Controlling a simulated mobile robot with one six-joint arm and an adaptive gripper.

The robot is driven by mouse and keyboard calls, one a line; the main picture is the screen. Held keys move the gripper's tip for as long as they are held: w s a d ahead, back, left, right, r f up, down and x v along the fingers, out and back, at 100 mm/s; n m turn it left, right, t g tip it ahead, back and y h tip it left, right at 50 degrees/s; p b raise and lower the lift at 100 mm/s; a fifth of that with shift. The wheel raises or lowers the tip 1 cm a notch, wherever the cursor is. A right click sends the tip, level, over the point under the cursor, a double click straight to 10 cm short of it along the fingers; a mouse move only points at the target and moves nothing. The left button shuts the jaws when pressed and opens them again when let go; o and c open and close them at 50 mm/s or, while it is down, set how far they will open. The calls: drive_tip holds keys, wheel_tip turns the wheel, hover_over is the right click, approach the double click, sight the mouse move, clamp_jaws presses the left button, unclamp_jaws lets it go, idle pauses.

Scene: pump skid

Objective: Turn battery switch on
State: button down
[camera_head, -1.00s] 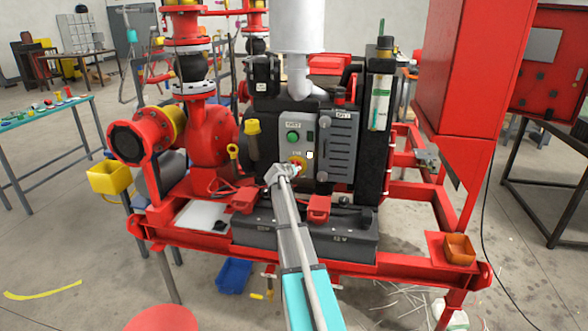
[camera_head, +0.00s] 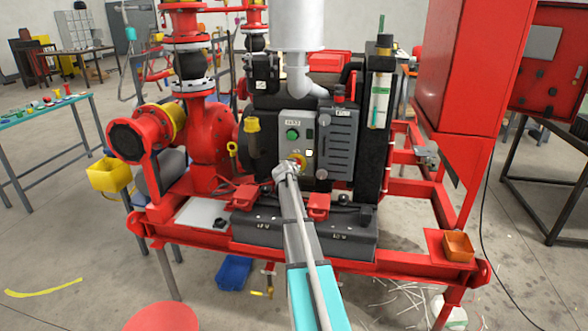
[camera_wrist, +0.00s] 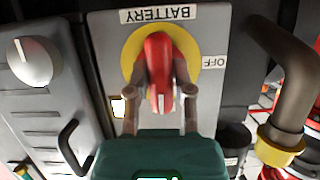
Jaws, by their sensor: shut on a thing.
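The battery switch is a red handle (camera_wrist: 158,65) on a round yellow plate (camera_wrist: 130,52), on a grey panel. In the wrist view it sits under an upside-down "BATTERY" label (camera_wrist: 158,14), with an "OFF" label (camera_wrist: 214,62) to the right. My gripper (camera_wrist: 160,102) is shut on the red handle, one finger on each side of it. In the head view my gripper (camera_head: 287,170) is at the lower part of the grey control panel (camera_head: 294,132) and hides most of the switch; some yellow (camera_head: 299,160) shows above it.
A green button (camera_head: 292,134) is higher on the panel. A black box with slots (camera_head: 338,145) stands right of it. Black batteries with red terminal covers (camera_head: 318,206) lie below my arm. In the wrist view, a grey knob (camera_wrist: 31,60) is at left and a brown pipe (camera_wrist: 287,70) at right.

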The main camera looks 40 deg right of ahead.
drive_tip(key=c, duration=0.5)
unclamp_jaws()
